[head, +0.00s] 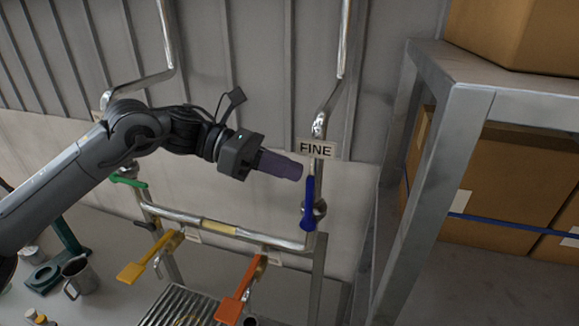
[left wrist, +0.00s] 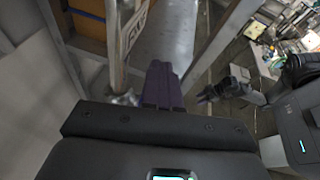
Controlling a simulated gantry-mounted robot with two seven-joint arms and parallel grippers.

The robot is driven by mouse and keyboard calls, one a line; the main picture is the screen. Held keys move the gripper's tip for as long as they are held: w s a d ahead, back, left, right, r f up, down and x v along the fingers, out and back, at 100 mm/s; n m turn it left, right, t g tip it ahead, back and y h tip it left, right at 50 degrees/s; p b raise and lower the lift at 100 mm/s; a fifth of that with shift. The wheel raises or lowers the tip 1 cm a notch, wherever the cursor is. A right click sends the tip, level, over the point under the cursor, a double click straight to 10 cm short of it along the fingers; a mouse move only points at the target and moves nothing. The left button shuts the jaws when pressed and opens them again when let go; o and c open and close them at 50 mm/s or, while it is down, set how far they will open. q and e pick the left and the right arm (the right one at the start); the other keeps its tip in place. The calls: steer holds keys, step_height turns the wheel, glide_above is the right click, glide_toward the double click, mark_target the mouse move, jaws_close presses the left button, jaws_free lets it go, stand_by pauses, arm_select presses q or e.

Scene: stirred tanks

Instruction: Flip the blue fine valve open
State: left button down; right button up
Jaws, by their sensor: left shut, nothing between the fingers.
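The blue fine valve handle (head: 309,202) hangs roughly vertical on a metal pipe, just below the plate marked FINE (head: 316,150). My left gripper (head: 300,172) is shut and empty. Its purple fingers point right, with their tips just left of the handle's upper part; I cannot tell whether they touch it.
Yellow (head: 144,262) and orange (head: 238,291) handles sit on the lower pipes, with a green handle (head: 129,180) further left. A metal rack (head: 452,150) with cardboard boxes (head: 495,205) stands close on the right. A metal jug (head: 79,276) stands at lower left.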

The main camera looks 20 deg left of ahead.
arm_select(q)
steer(key=s+a+r+b, duration=0.1)
steer(key=a+r, duration=0.6)
steer(key=a, duration=0.3)
steer(key=shift+s, duration=0.35)
arm_select(e)
steer(key=shift+s+a+f, duration=0.1)
steer(key=shift+a+f, duration=0.35)
steer(key=shift+f, duration=0.1)
steer(key=shift+a, duration=0.1)
